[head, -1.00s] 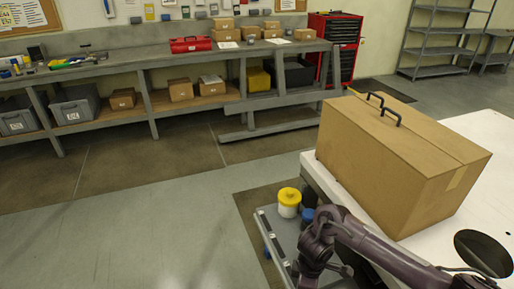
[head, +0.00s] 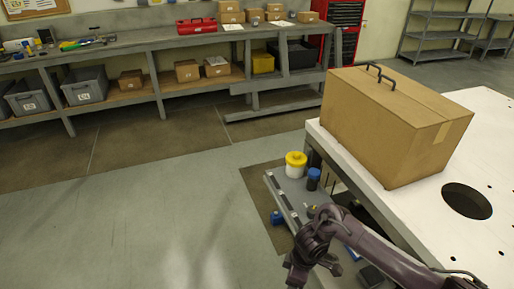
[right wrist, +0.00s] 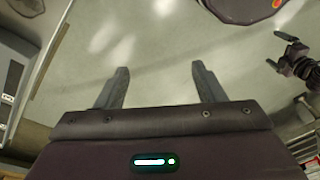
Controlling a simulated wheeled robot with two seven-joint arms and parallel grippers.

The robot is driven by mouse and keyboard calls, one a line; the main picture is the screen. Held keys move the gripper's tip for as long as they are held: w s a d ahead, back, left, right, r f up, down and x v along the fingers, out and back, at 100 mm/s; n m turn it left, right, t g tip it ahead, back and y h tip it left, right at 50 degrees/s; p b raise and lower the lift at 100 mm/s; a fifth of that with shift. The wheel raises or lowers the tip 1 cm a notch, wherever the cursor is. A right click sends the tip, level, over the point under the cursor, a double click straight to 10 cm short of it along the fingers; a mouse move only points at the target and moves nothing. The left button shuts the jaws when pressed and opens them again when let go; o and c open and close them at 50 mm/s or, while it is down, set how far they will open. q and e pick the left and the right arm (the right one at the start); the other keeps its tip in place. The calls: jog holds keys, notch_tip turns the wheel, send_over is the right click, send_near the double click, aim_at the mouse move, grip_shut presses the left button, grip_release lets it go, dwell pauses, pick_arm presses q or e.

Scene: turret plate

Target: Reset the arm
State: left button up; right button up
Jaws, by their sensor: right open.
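My right arm (head: 370,242) comes in from the lower right in the head view. It bends and points down beside the white table; its far end is cut by the bottom edge. In the right wrist view my right gripper (right wrist: 160,68) is open, with two fingers well apart and nothing between them but grey floor. A dark jointed part with prongs at the right edge of that view may be my left arm; its jaw state is unclear. The left gripper does not show in the head view.
A cardboard box (head: 395,125) with black handles stands on the white table (head: 480,110), near a round hole (head: 467,201). A low grey cart (head: 283,203) beside it holds a yellow-lidded jar (head: 295,165) and a blue-capped bottle (head: 313,179). The left floor is clear.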

jog(key=s+a+f+m+y+b, duration=0.1)
jog(key=s+a+f+m+y, duration=0.2)
jog(key=f, duration=0.6)
jog(key=s+d+f+m+t+b, duration=0.1)
jog(key=s+d+f+m, duration=0.2)
jog(key=f, duration=0.6)
jog(key=s+d+f+m+t+b, duration=0.1)
jog(key=s+f+m+t, duration=0.1)
jog(key=s+f, duration=0.45)
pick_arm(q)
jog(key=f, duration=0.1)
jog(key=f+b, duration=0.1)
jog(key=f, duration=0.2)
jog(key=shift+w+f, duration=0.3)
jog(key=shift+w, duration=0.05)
pick_arm(e)
jog(key=s+d+f+m+h, duration=0.1)
jog(key=s+d+f, duration=0.3)
jog(key=s, duration=0.3)
jog(key=s+d+f+m+g+h, duration=0.1)
jog(key=s+d+f+h, duration=0.1)
jog(key=s, duration=0.6)
jog(key=s+d+f+m+h, duration=0.1)
jog(key=s+d+f, duration=0.4)
jog(key=s+f, duration=0.2)
jog(key=shift+s+d+g+h, duration=0.3)
jog(key=shift+s+d, duration=0.05)
jog(key=shift+s, duration=0.2)
